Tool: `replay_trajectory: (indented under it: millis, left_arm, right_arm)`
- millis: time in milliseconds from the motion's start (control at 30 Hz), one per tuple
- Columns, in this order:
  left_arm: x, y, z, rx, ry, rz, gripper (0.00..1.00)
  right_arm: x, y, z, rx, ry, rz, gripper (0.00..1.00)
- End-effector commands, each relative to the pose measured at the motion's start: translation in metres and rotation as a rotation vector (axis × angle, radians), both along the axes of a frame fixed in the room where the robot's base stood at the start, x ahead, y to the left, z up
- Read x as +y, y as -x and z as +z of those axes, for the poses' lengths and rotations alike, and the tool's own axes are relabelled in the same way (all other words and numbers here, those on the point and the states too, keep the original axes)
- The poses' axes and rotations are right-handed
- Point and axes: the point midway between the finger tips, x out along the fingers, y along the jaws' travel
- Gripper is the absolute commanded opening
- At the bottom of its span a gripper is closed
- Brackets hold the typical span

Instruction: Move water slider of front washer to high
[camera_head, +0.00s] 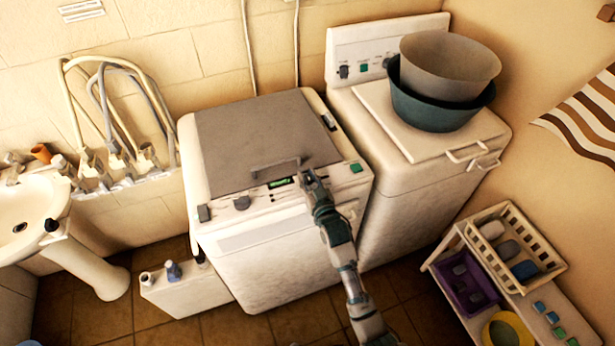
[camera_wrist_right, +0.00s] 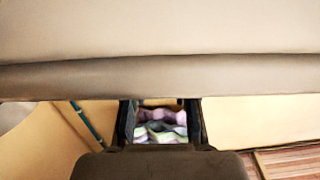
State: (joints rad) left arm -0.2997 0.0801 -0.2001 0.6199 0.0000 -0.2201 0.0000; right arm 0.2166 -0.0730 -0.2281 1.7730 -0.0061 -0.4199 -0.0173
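The front washer (camera_head: 270,235) is a white top-loader with a grey lid (camera_head: 255,140), which looks closed, and a bar handle (camera_head: 275,167) near its front edge. Its front control strip has a dark knob (camera_head: 241,202), a small green display (camera_head: 280,183) and a green button (camera_head: 356,167). A dark slot with a light piece (camera_head: 328,122) is on the right side of the top; I cannot tell which control is the water slider. My right gripper (camera_head: 306,178) is over the strip, beside the display. Its fingers are apart in the wrist view (camera_wrist_right: 160,122). Contact is unclear. My left gripper is out of view.
A second washer (camera_head: 430,165) stands behind right, carrying a grey basin (camera_head: 450,65) inside a teal one (camera_head: 440,112). A sink (camera_head: 35,215) is at left. A shelf with baskets (camera_head: 515,235) is at right.

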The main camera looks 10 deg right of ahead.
Motion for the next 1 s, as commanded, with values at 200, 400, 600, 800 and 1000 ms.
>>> replay_trajectory:
  millis: [200, 400, 600, 800, 1000]
  left_arm:
    - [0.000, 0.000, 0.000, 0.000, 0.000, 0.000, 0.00]
    - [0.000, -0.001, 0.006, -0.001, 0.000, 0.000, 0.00]
    - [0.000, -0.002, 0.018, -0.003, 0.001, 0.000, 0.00]
    - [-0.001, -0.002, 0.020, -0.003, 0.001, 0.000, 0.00]
    - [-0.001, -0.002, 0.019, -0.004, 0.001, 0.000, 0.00]
  right_arm:
    - [0.000, 0.000, 0.000, 0.000, 0.000, 0.000, 0.00]
    - [-0.011, -0.002, 0.001, 0.001, 0.004, 0.000, 0.00]
    - [-0.050, -0.012, 0.001, 0.000, 0.007, -0.001, 0.00]
    - [-0.064, -0.015, 0.000, 0.001, 0.000, -0.001, 0.00]
    - [-0.065, -0.015, 0.000, 0.001, 0.001, -0.003, 0.00]
